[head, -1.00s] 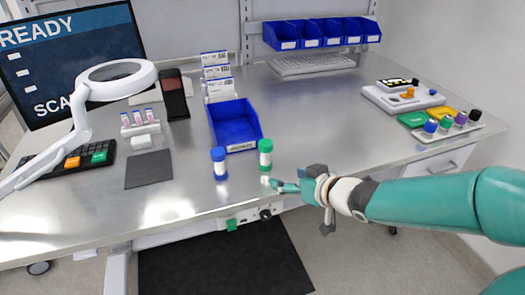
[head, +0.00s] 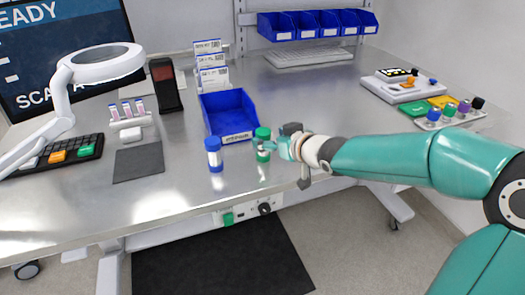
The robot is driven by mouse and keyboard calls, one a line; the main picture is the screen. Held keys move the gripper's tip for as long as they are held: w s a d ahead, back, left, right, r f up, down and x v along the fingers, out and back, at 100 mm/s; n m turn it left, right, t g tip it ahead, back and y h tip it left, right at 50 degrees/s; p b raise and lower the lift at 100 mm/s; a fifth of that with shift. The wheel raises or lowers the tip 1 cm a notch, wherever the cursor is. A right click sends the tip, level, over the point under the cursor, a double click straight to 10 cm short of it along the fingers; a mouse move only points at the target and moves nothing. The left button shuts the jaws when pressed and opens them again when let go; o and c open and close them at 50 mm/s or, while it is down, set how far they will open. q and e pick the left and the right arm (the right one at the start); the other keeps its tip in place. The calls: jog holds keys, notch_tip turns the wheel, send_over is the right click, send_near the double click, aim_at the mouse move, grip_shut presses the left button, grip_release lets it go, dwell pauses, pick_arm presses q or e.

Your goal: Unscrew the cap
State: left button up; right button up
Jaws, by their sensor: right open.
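A clear vial with a green cap (head: 262,134) stands upright near the front edge of the steel bench. A similar vial with a blue cap (head: 213,153) stands upright just left of it. My right gripper (head: 266,148) is open at the green-capped vial, its fingers level with the body below the cap. The fingers partly cover the vial, and I cannot tell whether they touch it. My left gripper is not in the view.
A blue bin (head: 229,112) stands right behind the vials. A dark mat (head: 138,163) and a rack of small tubes (head: 127,115) lie to the left. A magnifier lamp (head: 100,63) overhangs the left side.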

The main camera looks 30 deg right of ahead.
aim_at(267, 134)
jog(key=x, duration=0.5)
jog(key=shift+d+f, duration=0.15)
jog(key=shift+f, duration=0.15)
jog(key=c, duration=1.3)
jog(key=shift+c, duration=0.2)
jog(key=shift+r, duration=0.1)
jog(key=shift+r, duration=0.5)
notch_tip(267, 134, up, 6)
jog(key=p, duration=0.3)
jog(key=shift+r+p, duration=0.25)
jog(key=shift+p, duration=0.15)
notch_tip(267, 134, up, 12)
jog(key=p, duration=1.1)
jog(key=shift+r, duration=0.2)
